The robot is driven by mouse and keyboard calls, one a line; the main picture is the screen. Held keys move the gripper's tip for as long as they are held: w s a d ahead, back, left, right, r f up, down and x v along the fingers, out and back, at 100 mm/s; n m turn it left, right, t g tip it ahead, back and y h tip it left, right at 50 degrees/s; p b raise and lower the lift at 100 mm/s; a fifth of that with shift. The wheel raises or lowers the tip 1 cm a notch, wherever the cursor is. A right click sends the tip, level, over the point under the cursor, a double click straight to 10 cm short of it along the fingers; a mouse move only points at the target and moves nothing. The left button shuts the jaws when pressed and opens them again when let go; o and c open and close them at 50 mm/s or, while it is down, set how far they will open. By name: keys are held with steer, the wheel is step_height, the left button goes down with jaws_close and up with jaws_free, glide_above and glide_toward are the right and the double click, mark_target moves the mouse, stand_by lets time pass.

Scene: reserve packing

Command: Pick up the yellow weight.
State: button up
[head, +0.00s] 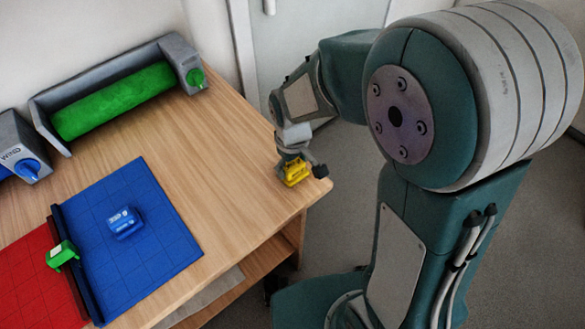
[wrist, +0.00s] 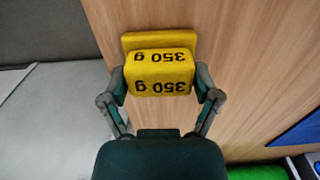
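The yellow weight (head: 296,172) is near the right edge of the wooden table in the head view. In the wrist view the yellow weight (wrist: 158,72) shows "350 g" on two faces, upside down. Whether the weight touches the table is unclear.
A blue mat (head: 165,235) carries a blue block (head: 124,222). A green block (head: 62,255) is at the dark divider beside the red mat (head: 28,282). A grey holder with a green roll (head: 115,101) lies at the back. Bare wood (head: 225,150) separates weight and mat.

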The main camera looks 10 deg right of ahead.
mark_target(292, 165)
steer(key=c, duration=0.4)
steer(key=shift+o, duration=0.2)
steer(key=shift+r, duration=0.6)
step_height(292, 165, up, 2)
steer(key=shift+s+r, duration=0.15)
steer(key=shift+r, duration=0.1)
steer(key=s+r, duration=0.9)
steer(key=s, duration=0.4)
steer(key=shift+s+d+r, duration=0.2)
steer(key=shift+s+d, duration=0.2)
steer(key=shift+d, duration=0.05)
